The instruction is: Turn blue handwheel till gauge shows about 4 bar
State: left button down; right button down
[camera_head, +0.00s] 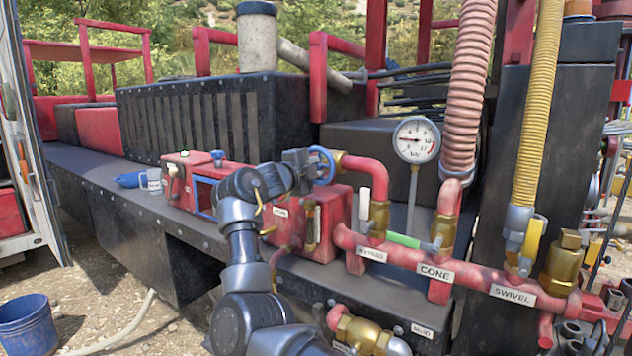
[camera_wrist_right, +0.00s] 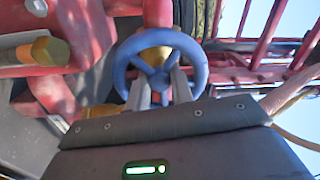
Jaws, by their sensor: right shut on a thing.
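The blue handwheel (camera_head: 322,165) is on the end of a brass valve on the red pipework. My right gripper (camera_head: 302,168) is at the wheel, its fingers on the wheel's near side and partly hidden in the head view. In the right wrist view the blue handwheel (camera_wrist_right: 161,62) fills the upper middle, and my right gripper's two fingers (camera_wrist_right: 160,90) are shut on its lower part. The round white gauge (camera_head: 416,139) stands on a thin stem to the right of the wheel. Its needle points toward the left; the numbers are too small to read. My left gripper is not in view.
A red manifold pipe (camera_head: 400,258) carries labels such as CONE and SWIVEL. A green-handled lever (camera_head: 404,240) and brass fittings (camera_head: 379,216) stand close right of the wheel. A blue bucket (camera_head: 27,325) is on the ground.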

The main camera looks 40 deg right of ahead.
jog(key=shift+f+m+b, duration=0.2)
jog(key=shift+m+b, duration=1.95)
jog(key=shift+m, duration=1.35)
jog(key=c, duration=1.5)
grip_release()
jog(key=shift+r, duration=0.1)
jog(key=shift+a, duration=0.1)
jog(key=b+v, duration=0.4)
jog(key=v, duration=0.6)
jog(key=shift+a+b, duration=0.3)
jog(key=shift+b, duration=0.05)
